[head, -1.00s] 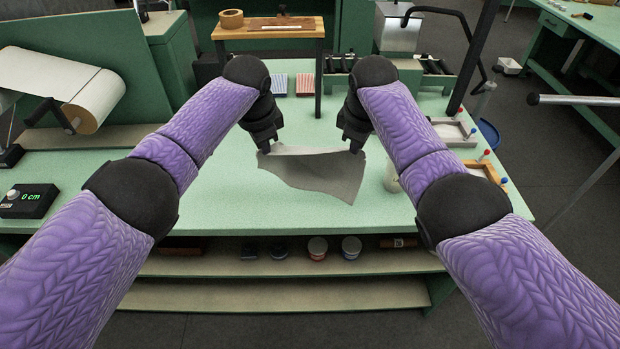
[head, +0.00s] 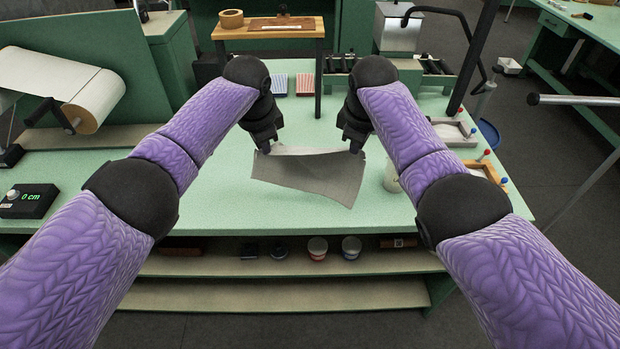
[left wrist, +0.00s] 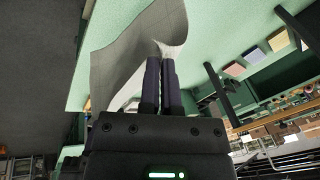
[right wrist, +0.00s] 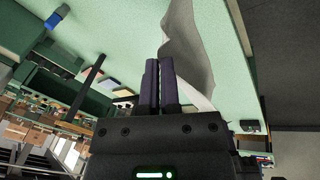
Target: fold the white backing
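The backing (head: 312,177) is a pale grey-white sheet over the green table, with its far edge up at my grippers and the rest hanging toward the table's front. My left gripper (head: 267,147) is shut on its far left corner. My right gripper (head: 354,147) is shut on its far right corner. In the left wrist view the sheet (left wrist: 125,62) runs curved and creased from the closed fingers (left wrist: 159,62). In the right wrist view the sheet (right wrist: 188,50) hangs beside the closed fingers (right wrist: 156,65). Whether its lower edge touches the table is unclear.
A white roll (head: 95,98) stands at the left, with a digital readout box (head: 28,201) in front of it. A wooden-topped stand (head: 268,30) is behind. A pale cup (head: 392,178) stands close to the right of the sheet.

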